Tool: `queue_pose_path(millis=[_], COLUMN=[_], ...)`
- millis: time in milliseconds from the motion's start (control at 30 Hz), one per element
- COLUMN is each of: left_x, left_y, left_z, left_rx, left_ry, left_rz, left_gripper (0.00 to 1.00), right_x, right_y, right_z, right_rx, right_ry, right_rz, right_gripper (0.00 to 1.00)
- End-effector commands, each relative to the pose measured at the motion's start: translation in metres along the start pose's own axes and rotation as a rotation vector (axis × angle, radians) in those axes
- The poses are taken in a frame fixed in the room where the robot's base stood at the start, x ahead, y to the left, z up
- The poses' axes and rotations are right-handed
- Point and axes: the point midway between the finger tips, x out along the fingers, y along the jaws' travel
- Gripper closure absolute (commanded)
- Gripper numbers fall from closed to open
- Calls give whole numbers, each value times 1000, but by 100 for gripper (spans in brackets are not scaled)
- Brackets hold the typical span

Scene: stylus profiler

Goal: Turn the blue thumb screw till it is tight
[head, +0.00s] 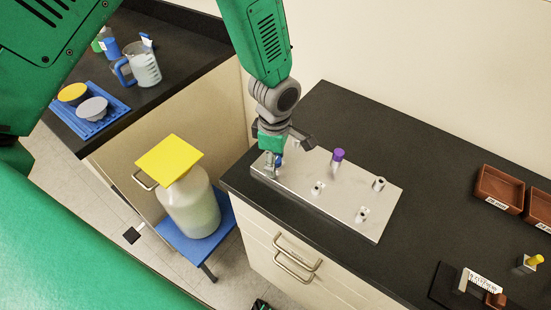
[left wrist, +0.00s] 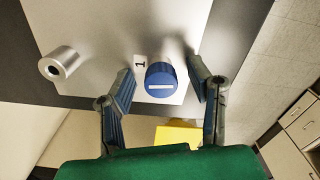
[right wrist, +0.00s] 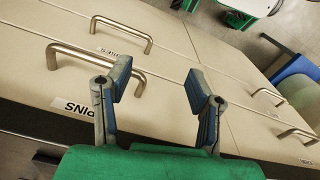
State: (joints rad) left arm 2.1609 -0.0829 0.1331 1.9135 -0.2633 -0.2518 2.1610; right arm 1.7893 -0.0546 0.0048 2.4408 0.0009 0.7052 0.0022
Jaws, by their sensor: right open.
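The blue thumb screw (left wrist: 160,82) stands on the silver plate (head: 338,205), beside a label with a "1" in the left wrist view. A pale slot or mark runs across its top. My left gripper (left wrist: 160,87) is open above it, one finger on each side, with a gap visible between each finger and the screw. In the head view my left gripper (head: 272,160) is over the plate's left corner and mostly hides the screw. My right gripper (right wrist: 160,82) is open and empty, with drawer fronts behind it in its wrist view.
A purple-topped part (head: 337,158) and several metal posts stand on the plate, including one near the left gripper (left wrist: 60,64). Brown bins (head: 498,188) sit at the right. A yellow-lidded jar (head: 188,198) stands below the counter's left edge. The counter behind the plate is clear.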

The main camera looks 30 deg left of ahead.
Motion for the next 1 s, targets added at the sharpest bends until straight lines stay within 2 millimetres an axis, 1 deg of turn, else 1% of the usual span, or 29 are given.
queue_pose_path(millis=[33,67,100,133,200,233,300,567,700,767,867,1000], left_x=[0,0,0,0,0,0,0,0,-5,-10,-25,-52], left_y=[0,0,0,0,0,0,0,0,1,2,1,2], left_z=[0,0,0,0,0,1,1,0,0,0,0,0], left_rx=[0,0,0,0,0,0,0,0,0,0,0,0], left_ry=[0,0,0,0,-1,-1,-1,0,0,-1,-1,-1], left_rz=[0,0,0,0,0,1,1,0,2,4,4,6], left_gripper=[73,84,98,100,100,74,52,52,52,52,52,52], right_x=[0,0,0,0,0,0,0,0,0,1,2,4], right_y=[0,0,0,0,0,0,0,0,0,0,0,0], right_z=[0,0,0,0,0,0,0,0,0,0,0,0], right_rx=[0,0,0,0,0,0,0,0,0,0,0,0], right_ry=[0,0,0,0,0,0,0,0,0,0,0,0], right_rz=[0,0,0,0,0,0,0,0,0,0,0,0], right_gripper=[52,52,52,52,52,52,52,52,52,52,52,52])
